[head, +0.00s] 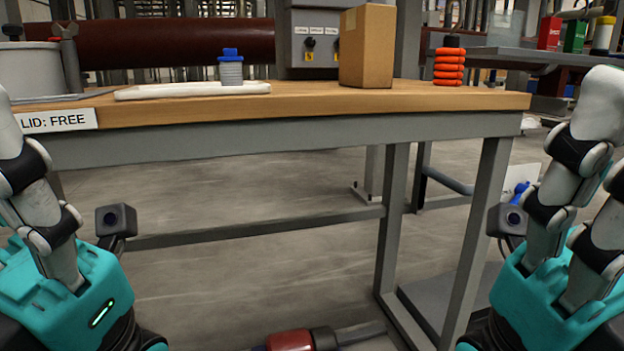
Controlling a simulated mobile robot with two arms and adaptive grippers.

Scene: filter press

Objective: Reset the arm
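My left gripper (38,215) is at the left edge, teal with grey-white fingers pointing up in front of the table's left end. Part of it is cut off by the frame. My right gripper (575,190) is at the right edge, with fingers pointing up beside the table's right end. One of its fingers is partly outside the frame. Neither gripper shows an object in its visible part. The full gap between the fingers is not visible on either side.
A wooden-topped table (300,106) stands ahead, labelled "LID: FREE" (57,119). On it are a grey pot (28,70), a white flat piece (190,90), a blue-capped bottle (230,70), a cardboard box (367,46) and a stack of orange rings (449,68). A red-and-grey tool (290,340) lies low in front.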

